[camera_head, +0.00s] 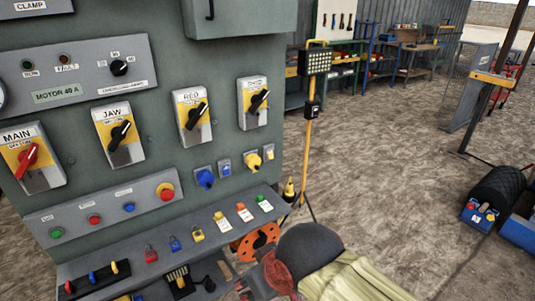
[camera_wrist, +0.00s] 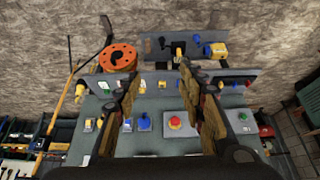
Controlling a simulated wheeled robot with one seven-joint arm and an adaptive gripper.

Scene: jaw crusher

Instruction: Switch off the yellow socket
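The yellow socket (camera_head: 253,161) is on the grey panel's lower right, under the rightmost black-handled switch. A small yellow switch (camera_head: 268,153) sits just to its right. Its own position is too small to read. In the wrist view, the panel appears upside down, and small yellow and white fittings (camera_wrist: 88,125) show left of the left finger. My gripper (camera_wrist: 160,78) is open in the wrist view, with nothing between its fingertips. The red emergency button (camera_wrist: 175,123) and a blue socket (camera_wrist: 144,121) show beyond, between the fingers.
Rotary switches stand above, including the red-handled MAIN (camera_head: 26,160) and JAW (camera_head: 120,135). A ledge (camera_head: 140,262) below holds padlocks and tags. An orange reel (camera_head: 255,241) and a yellow lamp stand (camera_head: 313,120) are beside the panel. Open dirt floor lies right.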

